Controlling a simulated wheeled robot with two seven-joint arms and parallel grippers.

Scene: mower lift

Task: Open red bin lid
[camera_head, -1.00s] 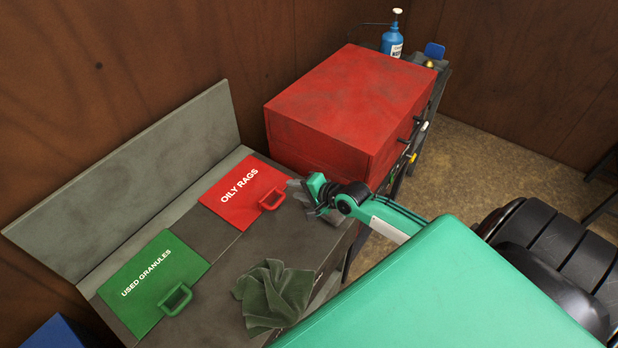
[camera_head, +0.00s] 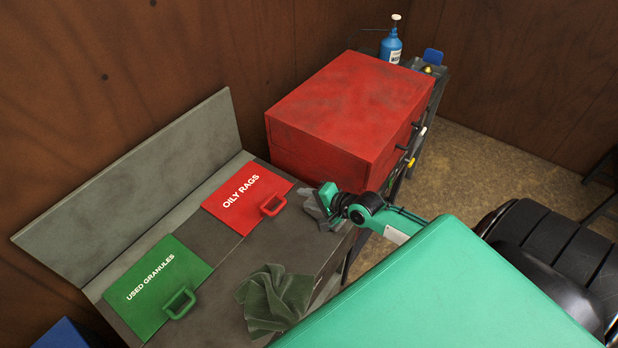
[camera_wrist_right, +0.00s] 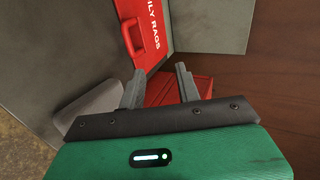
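The red lid (camera_head: 246,198) marked OILY RAGS lies shut on the grey bench top (camera_head: 225,268), with a red loop handle (camera_head: 273,205) at its front edge. My right gripper (camera_head: 312,204) is just right of the handle, apart from it. In the right wrist view my right gripper (camera_wrist_right: 160,88) has its two fingers spread with nothing between them. The red lid (camera_wrist_right: 145,28) and its handle (camera_wrist_right: 150,37) show there beyond the fingertips, up and left. My left gripper is not in view.
A green lid (camera_head: 157,285) marked USED GRANULES is at left. A crumpled green rag (camera_head: 272,300) lies on the bench front. A red cabinet (camera_head: 350,115) stands close behind my right gripper. A blue bottle (camera_head: 391,45) is at the back. A grey panel (camera_head: 130,180) rises behind the lids.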

